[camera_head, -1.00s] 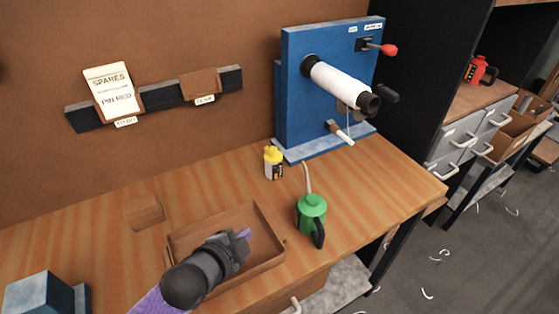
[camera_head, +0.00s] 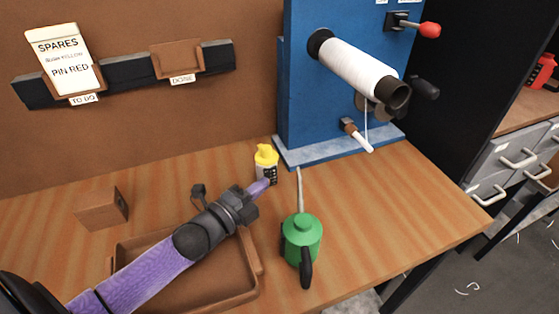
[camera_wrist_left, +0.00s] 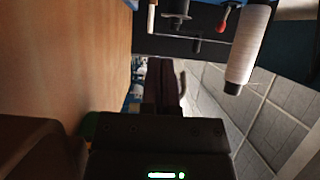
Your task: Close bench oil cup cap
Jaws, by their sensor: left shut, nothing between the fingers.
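A small white bottle with a black label (camera_head: 266,176) stands on the bench in front of the blue machine, in the head view. Its yellow top (camera_head: 265,155) is small; I cannot tell whether a cap on it is open or shut. I cannot tell for sure that it is the oil cup. My left gripper (camera_head: 260,187) is shut and empty, its purple tip at the bottle's lower front; contact is unclear. In the left wrist view its dark fingers (camera_wrist_left: 160,85) are together. My right gripper is not in view.
A green oil can (camera_head: 303,236) with a thin spout stands right of my left gripper. The blue machine (camera_head: 330,85) carries a white spool (camera_head: 352,68). The bench's right end is clear.

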